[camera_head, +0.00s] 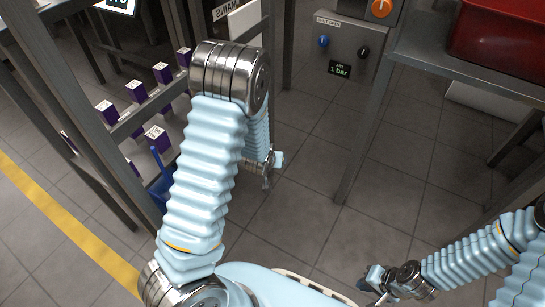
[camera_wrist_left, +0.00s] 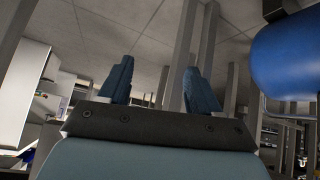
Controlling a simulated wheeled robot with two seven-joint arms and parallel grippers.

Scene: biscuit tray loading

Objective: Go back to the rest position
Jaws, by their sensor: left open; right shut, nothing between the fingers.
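My left arm, in a light blue ribbed sleeve, stands raised in the left middle of the head view. My left gripper (camera_head: 272,165) is partly hidden behind that arm, over the floor. In the left wrist view my left gripper (camera_wrist_left: 160,85) shows two dark blue fingers spread apart with nothing between them. My right gripper (camera_head: 374,278) is low at the bottom right of the head view, shut and empty, clear of the furniture.
A metal rack with several purple-and-white boxes (camera_head: 163,72) stands at the left. A grey panel (camera_head: 346,50) with knobs and a gauge is at the back. A red crate (camera_head: 500,32) sits on a steel table at the right. Tiled floor (camera_head: 390,190) is open between.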

